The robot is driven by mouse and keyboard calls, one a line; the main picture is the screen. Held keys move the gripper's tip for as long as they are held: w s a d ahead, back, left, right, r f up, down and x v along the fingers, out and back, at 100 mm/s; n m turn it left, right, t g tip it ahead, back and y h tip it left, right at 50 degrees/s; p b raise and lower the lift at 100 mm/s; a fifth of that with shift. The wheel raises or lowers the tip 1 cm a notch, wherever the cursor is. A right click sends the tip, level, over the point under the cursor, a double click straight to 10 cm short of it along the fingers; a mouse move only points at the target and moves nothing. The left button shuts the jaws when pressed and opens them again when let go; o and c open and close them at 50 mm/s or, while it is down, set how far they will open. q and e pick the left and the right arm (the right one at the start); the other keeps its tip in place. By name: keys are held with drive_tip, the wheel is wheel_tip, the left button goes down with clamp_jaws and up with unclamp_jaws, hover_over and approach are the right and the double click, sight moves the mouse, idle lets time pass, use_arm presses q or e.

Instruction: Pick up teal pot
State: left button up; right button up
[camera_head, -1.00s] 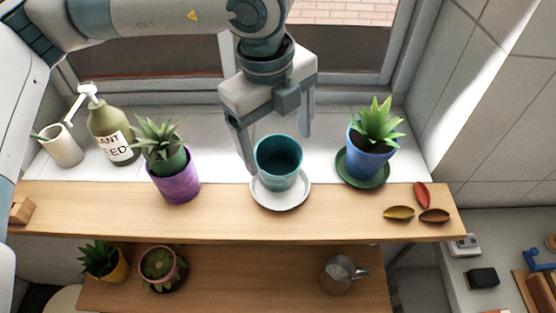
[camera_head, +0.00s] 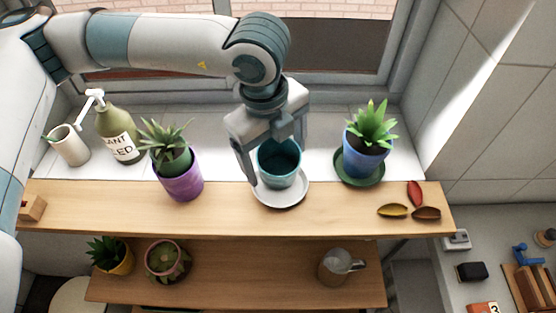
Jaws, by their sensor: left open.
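The teal pot (camera_head: 279,167) is empty and stands upright on a white saucer (camera_head: 283,198) on the wooden shelf by the window. My left gripper (camera_head: 273,167) is open and points down over the pot. One finger is at the pot's left side, its tip near the saucer. I cannot tell whether either finger touches the pot. My right gripper does not show.
A purple pot (camera_head: 181,184) with a plant stands left, and a blue pot (camera_head: 365,162) on a green saucer stands right. A green bottle (camera_head: 120,132) and white cup (camera_head: 68,145) are far left. Small dishes (camera_head: 393,210) lie right. A lower shelf (camera_head: 240,272) holds plants and a metal jug (camera_head: 337,267).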

use_arm(q)
drive_tip(key=shift+f, duration=0.75)
drive_tip(key=shift+d+f, duration=0.1)
drive_tip(key=shift+f, duration=0.05)
drive_tip(key=c, duration=1.3)
